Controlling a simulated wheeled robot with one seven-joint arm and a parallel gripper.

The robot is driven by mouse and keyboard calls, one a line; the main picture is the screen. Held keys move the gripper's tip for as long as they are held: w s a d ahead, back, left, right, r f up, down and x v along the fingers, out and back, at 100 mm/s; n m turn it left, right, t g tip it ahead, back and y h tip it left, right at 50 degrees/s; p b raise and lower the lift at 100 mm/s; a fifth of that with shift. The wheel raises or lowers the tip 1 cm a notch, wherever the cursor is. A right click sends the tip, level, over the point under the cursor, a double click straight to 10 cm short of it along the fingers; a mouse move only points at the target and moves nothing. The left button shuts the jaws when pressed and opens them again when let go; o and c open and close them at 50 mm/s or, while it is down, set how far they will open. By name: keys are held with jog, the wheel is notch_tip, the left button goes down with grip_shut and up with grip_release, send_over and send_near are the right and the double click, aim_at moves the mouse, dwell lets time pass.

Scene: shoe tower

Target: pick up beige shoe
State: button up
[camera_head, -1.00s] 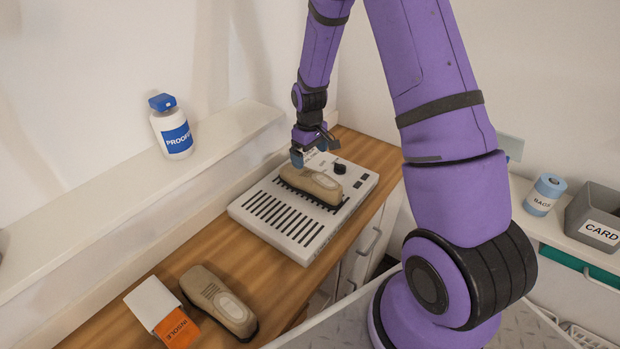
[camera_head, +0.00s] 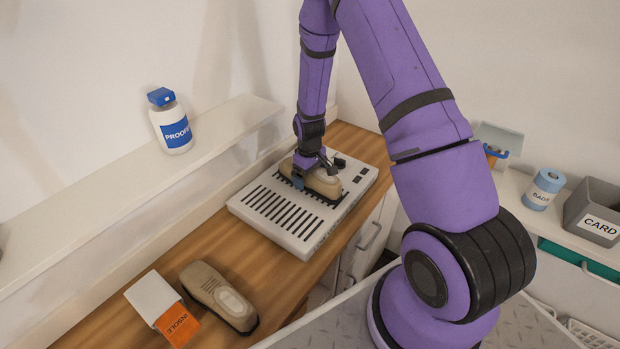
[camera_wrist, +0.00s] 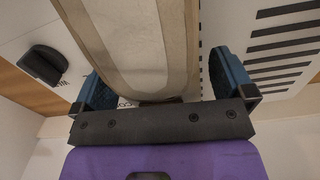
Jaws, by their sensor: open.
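One beige shoe (camera_head: 323,182) lies on the grey slotted device on the wooden counter. A second beige shoe (camera_head: 218,297) lies on the counter at the lower left, beside an orange and white box. My gripper (camera_head: 314,176) is over the shoe on the device. In the wrist view the gripper (camera_wrist: 162,85) is open, with a blue finger on each side of the shoe (camera_wrist: 145,45). A narrow gap shows between the shoe and the right finger. The left finger is close to the shoe, and I cannot tell whether it touches.
The slotted device (camera_head: 270,213) has a dark knob at its far end. A white bottle (camera_head: 172,125) stands on the ledge (camera_head: 60,235). A blue roll (camera_head: 544,188) and a grey card bin (camera_head: 597,212) are at right.

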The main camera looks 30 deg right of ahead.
jog(key=c, duration=0.9)
jog(key=shift+r, duration=0.1)
jog(key=shift+c, duration=0.3)
